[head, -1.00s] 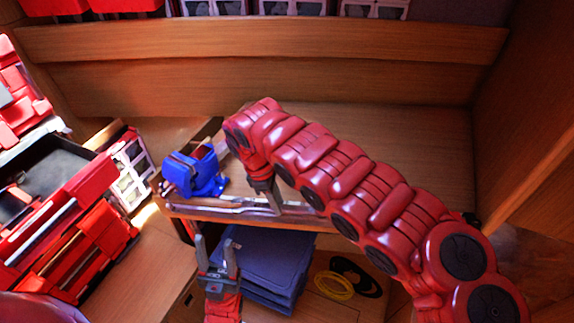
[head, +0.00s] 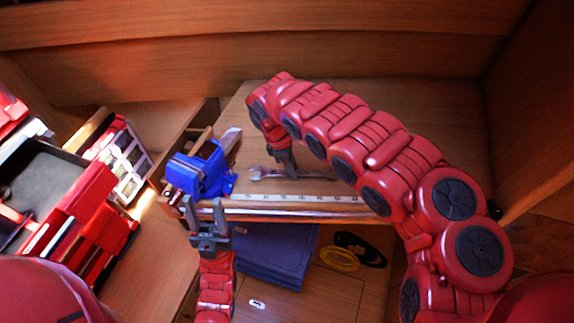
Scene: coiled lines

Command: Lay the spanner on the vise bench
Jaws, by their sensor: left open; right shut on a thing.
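The vise bench (head: 440,115) is a wooden top with a blue vise (head: 200,172) on its left front corner. The silvery spanner (head: 264,174) lies roughly level at the bench top, right of the vise and just behind the front edge. My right gripper (head: 290,174) points down from above and is shut on the spanner's shaft; its fingertips partly hide it. I cannot tell whether the spanner touches the wood. My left gripper (head: 207,210) is open and empty, fingers pointing up, at the bench's front edge below the vise.
A ruler strip (head: 290,198) and a metal bar run along the bench front. Dark blue folded cloths (head: 275,255) and a yellow coil (head: 340,259) lie below. Red toolboxes (head: 85,205) stand at left. The bench top behind my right arm is clear.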

